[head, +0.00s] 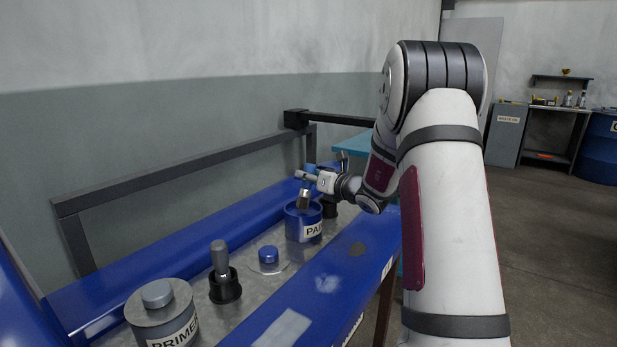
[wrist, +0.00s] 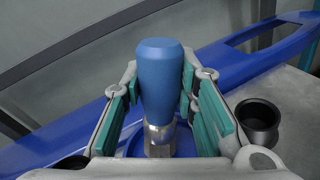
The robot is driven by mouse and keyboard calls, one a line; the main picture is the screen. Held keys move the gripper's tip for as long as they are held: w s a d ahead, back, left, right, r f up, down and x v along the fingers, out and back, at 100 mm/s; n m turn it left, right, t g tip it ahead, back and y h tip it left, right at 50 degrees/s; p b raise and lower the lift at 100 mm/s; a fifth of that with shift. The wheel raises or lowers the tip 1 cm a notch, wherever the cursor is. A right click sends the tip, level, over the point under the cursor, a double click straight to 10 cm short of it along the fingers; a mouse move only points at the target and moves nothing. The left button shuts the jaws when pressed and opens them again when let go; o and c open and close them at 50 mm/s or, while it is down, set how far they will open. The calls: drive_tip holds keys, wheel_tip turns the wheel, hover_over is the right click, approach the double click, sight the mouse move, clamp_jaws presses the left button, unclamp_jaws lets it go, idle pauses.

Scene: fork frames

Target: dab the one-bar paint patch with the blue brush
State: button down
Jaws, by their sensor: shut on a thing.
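My gripper (head: 308,178) is shut on the blue brush, whose blue handle (wrist: 160,75) stands between the teal finger pads in the wrist view. In the head view the brush's metal ferrule (head: 303,195) points down at the mouth of the blue paint can (head: 304,224). The bristles are hidden, and I cannot tell how deep they sit.
An empty black holder (wrist: 258,120) stands right of the brush. A grey-handled tool (head: 219,260) stands in another black holder (head: 225,289). A primer can (head: 162,318) and a blue-knobbed lid (head: 268,256) are nearer. A dark rail (head: 190,167) runs behind the blue beam.

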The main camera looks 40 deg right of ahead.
drive_tip(key=shift+f+b, duration=0.6)
drive_tip(key=shift+f, duration=0.15)
idle(1.8)
drive_tip(key=shift+r+p, duration=2.2)
drive_tip(key=shift+r, duration=1.5)
